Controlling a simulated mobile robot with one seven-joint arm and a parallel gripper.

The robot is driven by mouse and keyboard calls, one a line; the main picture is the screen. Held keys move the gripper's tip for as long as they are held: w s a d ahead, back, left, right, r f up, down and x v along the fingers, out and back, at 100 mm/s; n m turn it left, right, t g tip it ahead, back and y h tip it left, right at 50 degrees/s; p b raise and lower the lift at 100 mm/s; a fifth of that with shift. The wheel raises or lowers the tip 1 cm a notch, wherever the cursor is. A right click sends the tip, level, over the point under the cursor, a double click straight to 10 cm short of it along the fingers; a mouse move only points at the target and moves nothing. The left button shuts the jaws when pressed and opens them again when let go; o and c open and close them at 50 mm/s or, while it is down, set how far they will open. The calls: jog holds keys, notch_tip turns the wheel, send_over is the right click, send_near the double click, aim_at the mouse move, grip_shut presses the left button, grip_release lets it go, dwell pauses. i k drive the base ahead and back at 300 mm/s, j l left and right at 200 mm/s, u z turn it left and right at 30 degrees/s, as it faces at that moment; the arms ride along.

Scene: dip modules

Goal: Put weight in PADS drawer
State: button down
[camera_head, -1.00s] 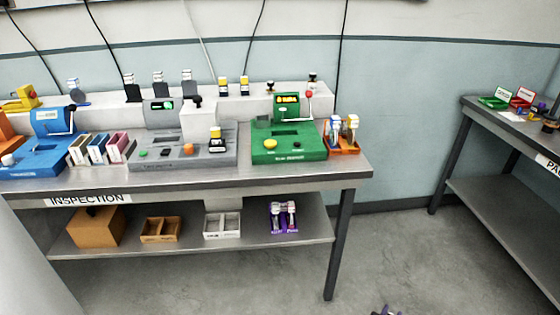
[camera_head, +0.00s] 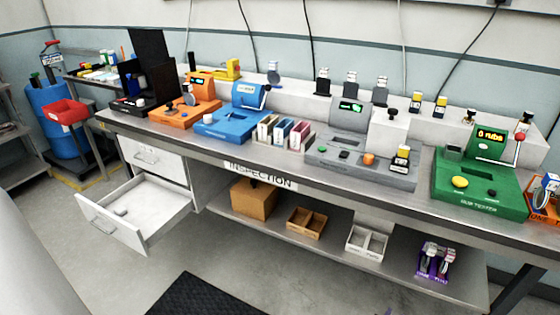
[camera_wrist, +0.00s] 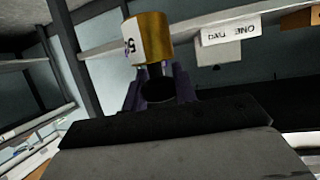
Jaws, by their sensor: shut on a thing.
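In the wrist view my gripper (camera_wrist: 158,84) is shut on a brass-coloured cylindrical weight (camera_wrist: 155,36) with a white label, of which a 5 shows. The weight is held up in the air, clear of any surface. My gripper is not visible in the head view. In the head view a white drawer (camera_head: 172,205) stands pulled out under the left end of the inspection bench, with a small grey thing inside. A second white drawer (camera_head: 150,157) above it is shut. I cannot read a PADS label on either.
The bench (camera_head: 215,146) carries orange, blue, grey and green testers. Boxes and trays stand on its lower shelf (camera_head: 335,247). A dark mat (camera_head: 205,298) lies on the floor in front. Floor before the drawer is clear.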

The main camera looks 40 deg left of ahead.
aim_at(147, 228)
jog(key=i+u, duration=0.1)
jog(key=u, duration=2)
jog(key=i+l, duration=1.2)
jog(key=i, duration=0.4)
jog(key=j+u, duration=0.05)
